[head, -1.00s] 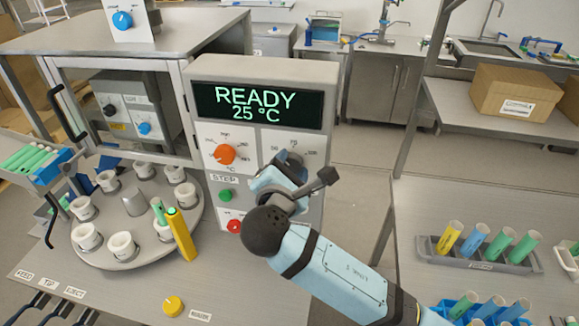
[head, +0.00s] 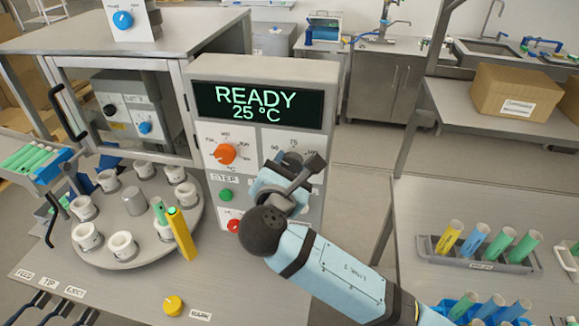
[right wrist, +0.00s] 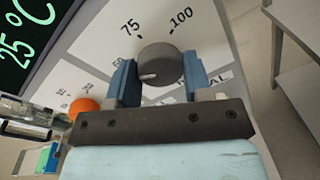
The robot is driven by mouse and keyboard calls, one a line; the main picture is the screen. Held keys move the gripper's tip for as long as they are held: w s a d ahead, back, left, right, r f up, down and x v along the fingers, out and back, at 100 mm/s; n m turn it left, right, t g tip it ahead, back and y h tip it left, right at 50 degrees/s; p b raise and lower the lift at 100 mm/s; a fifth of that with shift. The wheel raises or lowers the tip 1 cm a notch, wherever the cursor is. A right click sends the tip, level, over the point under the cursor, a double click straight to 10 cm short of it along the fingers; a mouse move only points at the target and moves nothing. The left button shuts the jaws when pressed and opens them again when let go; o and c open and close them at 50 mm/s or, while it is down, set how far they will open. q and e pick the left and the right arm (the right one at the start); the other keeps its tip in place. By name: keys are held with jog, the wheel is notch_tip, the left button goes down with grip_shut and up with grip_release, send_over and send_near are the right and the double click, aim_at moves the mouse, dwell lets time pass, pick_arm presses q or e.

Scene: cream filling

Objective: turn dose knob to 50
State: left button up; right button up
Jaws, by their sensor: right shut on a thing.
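The dose knob (head: 291,157) is a grey round knob on the right part of the machine's front panel, largely covered by my right gripper (head: 282,172) in the head view. In the right wrist view, the blue fingers of that gripper (right wrist: 161,70) stand on both sides of the knob (right wrist: 160,62) and are shut on it. The knob's white mark points left, toward the lower end of the scale. The marks 75 and 100 show above it; the 50 is partly hidden by the left finger. My left gripper is not in view.
The display (head: 258,105) reads READY 25 °C. An orange knob (head: 225,154), a green button (head: 225,195) and a red button (head: 234,226) sit close to my right gripper. A carousel (head: 135,255) with white cups stands to the left; a tube rack (head: 478,262) is on the right table.

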jog(key=o, duration=0.9)
jog(key=shift+f, duration=0.1)
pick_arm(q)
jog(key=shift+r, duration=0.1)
pick_arm(e)
jog(key=shift+o, duration=0.2)
pick_arm(q)
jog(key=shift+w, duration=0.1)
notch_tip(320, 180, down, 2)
jog(key=b, duration=0.3)
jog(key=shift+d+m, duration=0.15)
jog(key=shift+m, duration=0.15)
pick_arm(e)
jog(key=v, duration=1.3)
jog(key=shift+s, duration=0.4)
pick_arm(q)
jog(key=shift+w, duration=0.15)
